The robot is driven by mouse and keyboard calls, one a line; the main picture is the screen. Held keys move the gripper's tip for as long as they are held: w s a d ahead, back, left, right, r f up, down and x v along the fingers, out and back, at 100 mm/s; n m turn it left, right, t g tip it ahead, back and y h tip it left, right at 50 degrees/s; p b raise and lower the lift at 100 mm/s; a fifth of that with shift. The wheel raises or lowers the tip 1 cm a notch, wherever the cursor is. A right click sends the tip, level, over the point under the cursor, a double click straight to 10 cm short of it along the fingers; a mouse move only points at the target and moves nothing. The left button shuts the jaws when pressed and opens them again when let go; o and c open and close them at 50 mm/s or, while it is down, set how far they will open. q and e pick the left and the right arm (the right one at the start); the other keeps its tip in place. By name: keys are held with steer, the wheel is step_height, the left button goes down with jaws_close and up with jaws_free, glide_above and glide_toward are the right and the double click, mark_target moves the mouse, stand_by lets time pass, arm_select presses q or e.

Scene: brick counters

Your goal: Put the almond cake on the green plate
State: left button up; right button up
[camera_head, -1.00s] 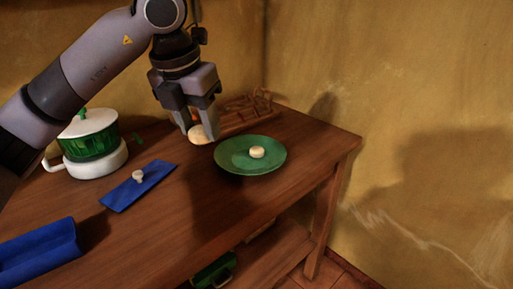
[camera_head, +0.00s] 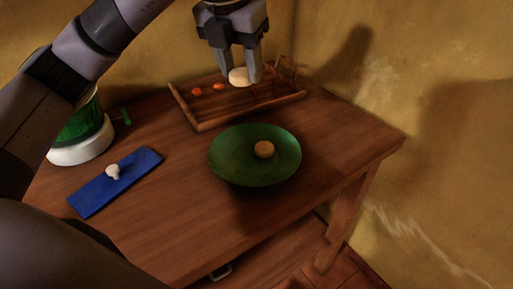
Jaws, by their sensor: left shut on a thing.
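My left gripper (camera_head: 240,72) is shut on a pale, round, cake-like piece (camera_head: 240,77). It holds the piece in the air, in line with the wooden tray behind the plate. The green plate (camera_head: 226,166) lies on the wooden table. A small tan round piece (camera_head: 264,149) rests on the plate, a little right of its middle. I cannot tell from looks alone which of the two pieces is the almond cake. My right gripper is not in view.
A wooden tray (camera_head: 203,127) with orange pieces (camera_head: 196,91) stands behind the plate. A blue board (camera_head: 94,198) with a small pale mushroom-like item (camera_head: 113,171) lies at left. A green and white pot (camera_head: 82,150) stands behind it. The table's front right is clear.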

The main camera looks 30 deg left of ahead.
arm_select(q)
glide_above(246, 160)
steer(key=s, duration=0.1)
step_height(246, 160, down, 15)
steer(key=shift+r+b, duration=0.1)
steer(key=shift+b, duration=0.3)
steer(key=shift+f, duration=2.4)
steer(key=shift+f, duration=0.1)
steer(key=o, duration=1)
steer(key=shift+o, duration=0.2)
